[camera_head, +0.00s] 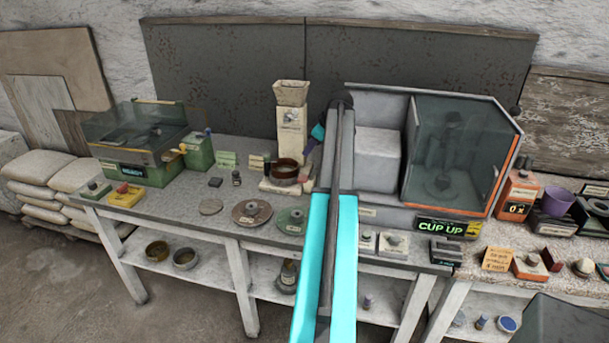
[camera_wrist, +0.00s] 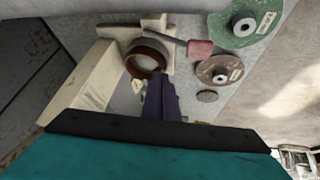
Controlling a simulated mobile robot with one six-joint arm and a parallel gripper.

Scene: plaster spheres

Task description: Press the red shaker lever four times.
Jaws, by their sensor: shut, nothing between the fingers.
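The shaker has a tall cream hopper column (camera_head: 291,125) on a pale base with a brown ring-shaped bowl (camera_head: 284,172) in front. In the wrist view, the bowl (camera_wrist: 146,58) is near the centre and the red lever paddle (camera_wrist: 199,48) sticks out on a grey bar to its right. In the head view my arm hides most of the lever area. My gripper (camera_wrist: 160,80) is shut and empty, its dark fingers pointing at the bowl's near side, left of and apart from the paddle. In the head view, my gripper (camera_head: 309,146) shows partly, right of the column.
A brown disc (camera_head: 252,212) and a green disc (camera_head: 290,220) lie on the bench in front of the shaker. A grey cabinet with a glass front (camera_head: 460,150) stands right, with a "CUP UP" display (camera_head: 447,227). A green machine (camera_head: 140,150) stands left.

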